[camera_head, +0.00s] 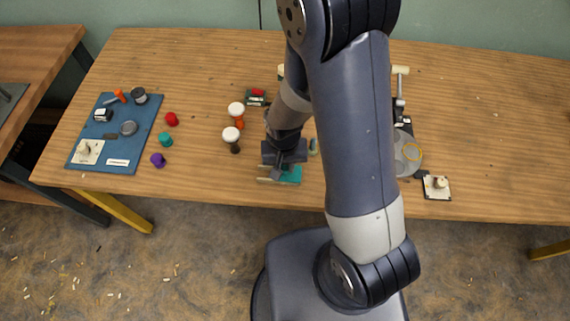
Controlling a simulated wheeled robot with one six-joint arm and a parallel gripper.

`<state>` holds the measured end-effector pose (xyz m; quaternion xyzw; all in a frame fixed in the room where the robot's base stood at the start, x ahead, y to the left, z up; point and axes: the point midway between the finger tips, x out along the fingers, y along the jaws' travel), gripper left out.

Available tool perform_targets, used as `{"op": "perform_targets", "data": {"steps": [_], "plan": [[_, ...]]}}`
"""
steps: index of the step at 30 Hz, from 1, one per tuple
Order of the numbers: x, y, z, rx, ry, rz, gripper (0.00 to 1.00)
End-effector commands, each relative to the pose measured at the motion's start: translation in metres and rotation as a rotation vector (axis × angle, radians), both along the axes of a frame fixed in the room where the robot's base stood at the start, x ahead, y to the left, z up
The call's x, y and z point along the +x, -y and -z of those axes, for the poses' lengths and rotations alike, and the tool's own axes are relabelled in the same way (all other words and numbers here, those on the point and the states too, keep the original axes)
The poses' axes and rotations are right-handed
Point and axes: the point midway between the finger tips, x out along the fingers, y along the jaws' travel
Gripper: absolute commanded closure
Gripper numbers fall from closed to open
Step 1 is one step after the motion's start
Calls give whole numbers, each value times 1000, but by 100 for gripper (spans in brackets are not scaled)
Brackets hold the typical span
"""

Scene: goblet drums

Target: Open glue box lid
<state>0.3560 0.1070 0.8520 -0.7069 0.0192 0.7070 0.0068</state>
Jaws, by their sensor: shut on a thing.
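A small teal box (291,177), which looks like the glue box, sits near the front edge of the table, left of centre. My gripper (283,171) reaches down over it from above and is shut on what looks like its lid. The gripper and wrist hide much of the box, so I cannot tell how far the lid is raised. A tan strip (264,180) shows just left of the box, low at the gripper.
White-topped goblet-shaped pieces (232,135) stand left of my gripper. A blue mat (135,120) with small tools lies at the far left, with red, teal and purple pieces beside it. A round grey device (405,160) stands right of my arm.

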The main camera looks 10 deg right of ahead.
Motion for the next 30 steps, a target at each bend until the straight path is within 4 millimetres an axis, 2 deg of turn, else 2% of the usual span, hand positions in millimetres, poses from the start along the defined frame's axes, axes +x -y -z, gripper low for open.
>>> {"op": "perform_targets", "data": {"steps": [7, 15, 18, 27, 28, 30], "plan": [[2, -7, 1, 0, 0, -2, 100], [11, -51, 2, 1, 3, -4, 100], [12, -58, 1, 0, 1, -2, 100], [12, -60, 0, 0, 1, 1, 100], [12, -60, 0, 0, 1, 1, 80], [12, -60, 0, 0, 1, 1, 74]]}}
